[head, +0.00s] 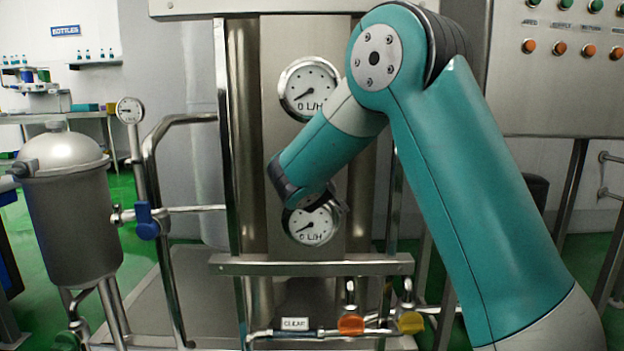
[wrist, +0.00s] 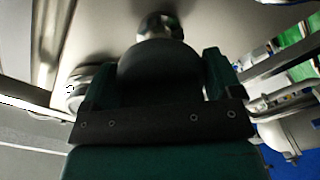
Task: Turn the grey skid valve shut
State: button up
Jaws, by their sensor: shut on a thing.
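My gripper (wrist: 158,62) has its two green fingers on either side of a dark grey rounded piece (wrist: 158,72), with a shiny metal end (wrist: 160,27) beyond it. I take this piece to be the grey skid valve's handle; it is in deep shadow and its angle cannot be told. In the head view my arm reaches to the steel skid column, and my wrist (head: 303,190) is just above the lower flow gauge (head: 311,226). There the fingers are mostly hidden behind the wrist, and the grey valve cannot be made out.
An upper gauge (head: 308,90) is on the column. A steel crossbar (head: 310,264) runs below. Orange (head: 350,325) and yellow (head: 411,322) valve handles are low on a pipe. A blue valve handle (head: 147,221) is beside the tank (head: 70,220) at left. A button panel (head: 560,70) is at right.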

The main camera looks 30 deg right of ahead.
jog(key=m+b, duration=0.6)
jog(key=shift+a+f+b, duration=0.1)
jog(key=shift+f+b, duration=0.2)
jog(key=shift+f, duration=0.05)
jog(key=m+b, duration=0.1)
jog(key=m, duration=0.1)
jog(key=m+b, duration=0.2)
jog(key=shift+w+r, duration=0.1)
jog(key=shift+r, duration=0.1)
jog(key=shift+r+b, duration=0.1)
jog(key=shift+b, duration=0.2)
jog(key=o, duration=0.7)
jog(key=p+v, duration=0.1)
jog(key=v, duration=1.6)
jog(key=shift+a+p, duration=0.2)
jog(key=shift+p, duration=0.15)
